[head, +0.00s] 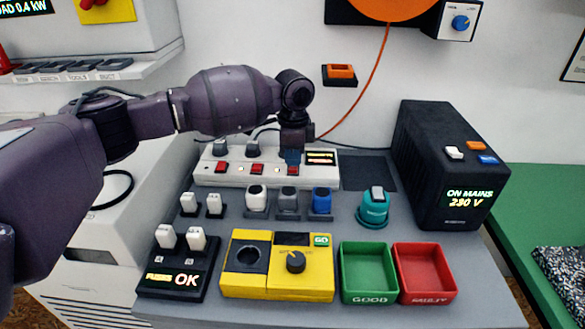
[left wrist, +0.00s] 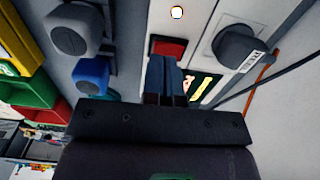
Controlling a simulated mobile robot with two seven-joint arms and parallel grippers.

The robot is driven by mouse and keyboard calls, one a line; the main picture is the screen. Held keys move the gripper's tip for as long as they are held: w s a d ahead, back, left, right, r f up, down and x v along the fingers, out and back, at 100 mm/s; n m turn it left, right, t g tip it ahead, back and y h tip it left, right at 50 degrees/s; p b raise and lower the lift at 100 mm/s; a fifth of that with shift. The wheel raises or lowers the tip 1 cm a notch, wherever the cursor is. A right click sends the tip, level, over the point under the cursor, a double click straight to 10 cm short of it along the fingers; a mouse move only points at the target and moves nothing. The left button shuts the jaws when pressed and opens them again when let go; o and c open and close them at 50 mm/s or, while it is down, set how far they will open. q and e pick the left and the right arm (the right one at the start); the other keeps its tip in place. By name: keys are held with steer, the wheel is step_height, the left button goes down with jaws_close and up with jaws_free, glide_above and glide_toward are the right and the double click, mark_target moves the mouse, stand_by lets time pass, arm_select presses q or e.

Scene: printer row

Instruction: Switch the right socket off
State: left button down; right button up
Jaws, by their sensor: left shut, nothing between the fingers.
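A white socket strip (head: 205,177) lies along the back of the grey bench, with red switches along its front and a lit display (head: 321,158) at its right end. In the left wrist view the right red switch (left wrist: 168,47) is just beyond my fingertips, beside a dark plug (left wrist: 237,45). My left gripper (head: 292,160) points down at the strip, shut and empty; its fingers (left wrist: 165,62) overlap the switch's edge. I cannot tell whether they touch it. My right gripper is out of view.
In front stand grey and blue plugs (head: 321,201), a teal device (head: 374,207), a yellow tester (head: 270,282), a green tray (head: 343,265) and a red tray (head: 455,290). A black power unit (head: 425,170) stands right of the strip. An orange cable (head: 372,75) hangs behind.

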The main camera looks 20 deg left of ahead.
mark_target(293, 169)
arm_select(q)
steer(key=shift+f, duration=0.45)
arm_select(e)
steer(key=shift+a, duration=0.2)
arm_select(q)
steer(key=shift+f, duration=0.4)
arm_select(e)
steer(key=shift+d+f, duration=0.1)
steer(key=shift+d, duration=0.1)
arm_select(q)
steer(key=shift+f, duration=0.25)
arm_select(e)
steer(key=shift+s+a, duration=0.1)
arm_select(q)
steer(key=shift+r+p, duration=0.35)
steer(key=shift+r, duration=0.45)
steer(key=shift+r+p, duration=1.3)
steer(key=shift+r, duration=1.55)
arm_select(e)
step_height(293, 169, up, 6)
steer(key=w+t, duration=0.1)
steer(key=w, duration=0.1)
arm_select(q)
steer(key=shift+f, duration=0.1)
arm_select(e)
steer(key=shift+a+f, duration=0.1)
